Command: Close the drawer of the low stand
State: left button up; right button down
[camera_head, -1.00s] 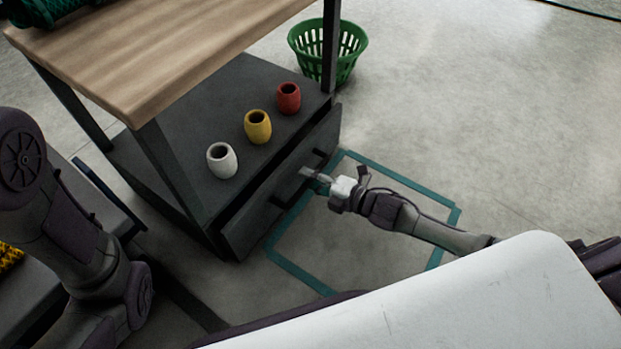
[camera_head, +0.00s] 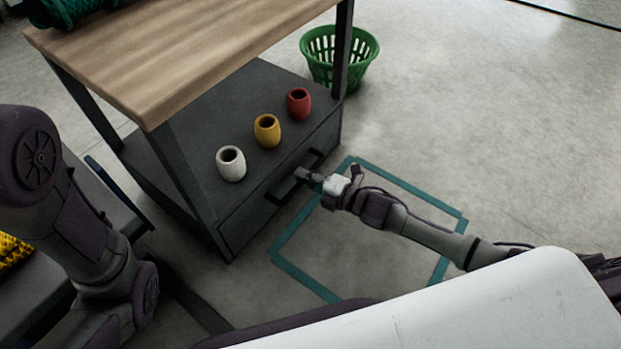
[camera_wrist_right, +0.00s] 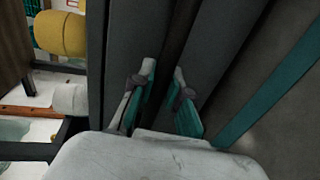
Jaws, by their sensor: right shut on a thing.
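The low dark grey stand (camera_head: 215,110) has a wooden top shelf. Its drawer front (camera_head: 240,225) faces my right arm and looks flush with the stand, with no clear gap at its top edge. A dark bar handle (camera_head: 281,191) runs along the drawer front. My right gripper (camera_head: 306,175) is at the middle of this handle and shut on it. In the right wrist view the two teal-padded fingers (camera_wrist_right: 165,105) lie on either side of a dark upright bar, close to the drawer front. My left arm shows at the left, but its gripper is out of view.
A white pot (camera_head: 231,170), a yellow pot (camera_head: 267,136) and a red pot (camera_head: 299,108) stand on the stand's lower surface above the drawer. A green basket (camera_head: 372,50) is behind the stand. Teal tape (camera_head: 300,279) marks a square on open floor.

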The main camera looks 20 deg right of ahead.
jog(key=shift+w, duration=0.15)
jog(key=c, duration=1.1)
grip_release()
jog(key=shift+a, duration=0.15)
jog(key=shift+c, duration=0.2)
jog(key=v, duration=1.2)
jog(key=shift+f, duration=0.1)
